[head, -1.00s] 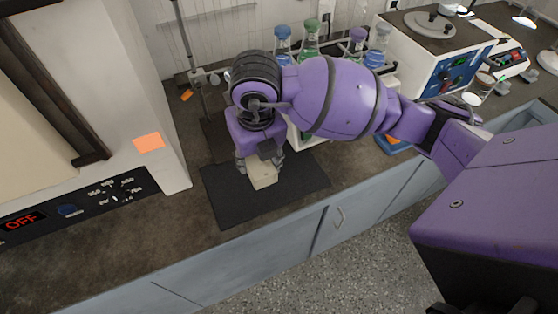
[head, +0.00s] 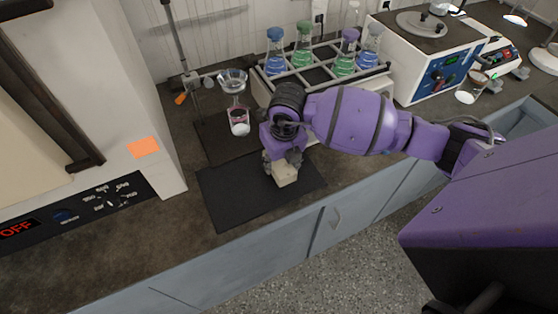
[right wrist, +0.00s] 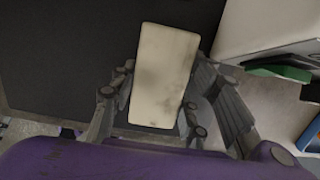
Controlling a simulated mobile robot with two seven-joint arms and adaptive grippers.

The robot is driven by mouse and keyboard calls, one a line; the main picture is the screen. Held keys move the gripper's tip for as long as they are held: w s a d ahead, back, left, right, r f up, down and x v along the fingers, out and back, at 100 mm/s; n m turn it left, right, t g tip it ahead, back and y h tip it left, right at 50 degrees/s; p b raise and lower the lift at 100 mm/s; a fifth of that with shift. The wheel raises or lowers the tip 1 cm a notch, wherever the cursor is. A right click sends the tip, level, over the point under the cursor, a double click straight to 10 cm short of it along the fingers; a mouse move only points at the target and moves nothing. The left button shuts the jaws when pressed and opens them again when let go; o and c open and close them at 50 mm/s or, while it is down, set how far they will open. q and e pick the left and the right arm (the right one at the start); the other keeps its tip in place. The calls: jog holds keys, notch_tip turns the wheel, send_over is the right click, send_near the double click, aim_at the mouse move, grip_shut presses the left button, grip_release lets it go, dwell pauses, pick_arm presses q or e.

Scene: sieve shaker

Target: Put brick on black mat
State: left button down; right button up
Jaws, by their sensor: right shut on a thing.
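The brick (head: 285,175) is a pale beige block. My right gripper (head: 281,162) is shut on it, over the right part of the black mat (head: 232,197). The mat lies flat on the counter near its front edge. In the right wrist view the brick (right wrist: 163,75) sits between the two fingers of my gripper (right wrist: 155,115), with the dark mat (right wrist: 70,60) behind it. I cannot tell whether the brick touches the mat or hangs just above it. My left gripper is out of view.
A rack (head: 330,75) with several stoppered flasks stands behind my right arm. A stand with a funnel and a beaker (head: 239,122) is behind the mat. An oven-like unit (head: 110,190) with an OFF display is at left. The mat's left part is clear.

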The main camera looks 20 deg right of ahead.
aim_at(282, 166)
jog(key=o, duration=1.4)
notch_tip(282, 166, up, 12)
jog(key=s, duration=0.1)
jog(key=shift+s, duration=0.4)
